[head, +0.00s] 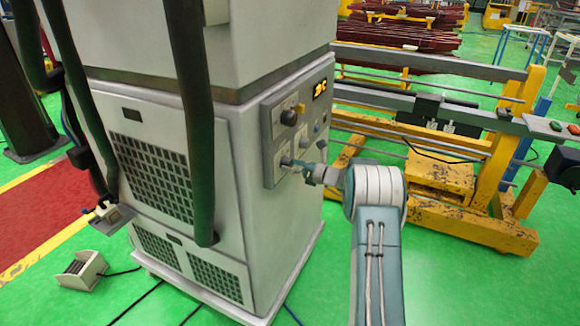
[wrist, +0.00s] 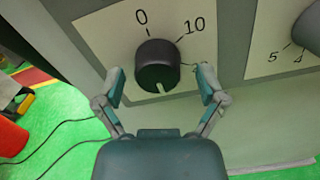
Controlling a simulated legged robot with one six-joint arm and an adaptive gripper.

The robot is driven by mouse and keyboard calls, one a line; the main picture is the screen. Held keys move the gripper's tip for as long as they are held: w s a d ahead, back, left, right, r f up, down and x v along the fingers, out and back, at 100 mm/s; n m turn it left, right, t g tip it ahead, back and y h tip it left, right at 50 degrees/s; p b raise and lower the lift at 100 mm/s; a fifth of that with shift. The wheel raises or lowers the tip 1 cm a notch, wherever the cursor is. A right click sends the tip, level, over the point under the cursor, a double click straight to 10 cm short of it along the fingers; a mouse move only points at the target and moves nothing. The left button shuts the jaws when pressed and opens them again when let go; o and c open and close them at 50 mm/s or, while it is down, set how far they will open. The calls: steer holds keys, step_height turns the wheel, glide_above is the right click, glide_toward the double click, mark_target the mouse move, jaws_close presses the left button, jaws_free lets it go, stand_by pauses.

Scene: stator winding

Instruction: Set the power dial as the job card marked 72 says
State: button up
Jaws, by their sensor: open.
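A black round dial (wrist: 157,65) sits on a white scale plate (wrist: 98,32) in the wrist view. Its pale pointer line points down, slightly right. The plate reads 0 at upper left of the dial and 10 at upper right; another mark lies partly behind the right finger. My gripper (wrist: 160,82) is open, one finger on each side of the dial's lower part; contact cannot be told. In the head view my gripper (head: 314,173) is at the lower part of the cabinet's control panel (head: 272,180). I cannot make out which dial is labelled power. No card marked 72 is readable.
A second dark knob (wrist: 309,30) with its own scale is at the right. The panel also carries an upper black knob (head: 289,117) and a lit orange display (head: 320,89). A yellow frame rack (head: 510,150) stands right of the grey cabinet (head: 165,115). Cables cross the green floor.

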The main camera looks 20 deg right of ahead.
steer(key=v, duration=1.2)
steer(key=shift+f, duration=0.15)
steer(key=shift+w+d, duration=0.1)
steer(key=shift+w, duration=0.05)
steer(key=s+a+r+n+g, duration=0.3)
steer(key=s+a+r+n, duration=0.1)
steer(key=a, duration=0.4)
steer(key=s+a+r+n+g+h, duration=0.1)
steer(key=s+a+r+n+g, duration=0.2)
steer(key=a+n, duration=0.3)
steer(key=s+a+r+n+g, duration=0.3)
steer(key=s+a+r, duration=0.1)
steer(key=a, duration=0.5)
steer(key=s+a+n+h, duration=0.2)
steer(key=s+n+h, duration=0.3)
steer(key=s+n, duration=0.4)
steer(key=s+a+r+n+h, duration=0.1)
steer(key=s+a+n+h, duration=0.2)
steer(key=s+n, duration=0.6)
steer(key=s+h, duration=0.2)
steer(key=s, duration=0.4)
steer(key=shift+s, duration=0.15)
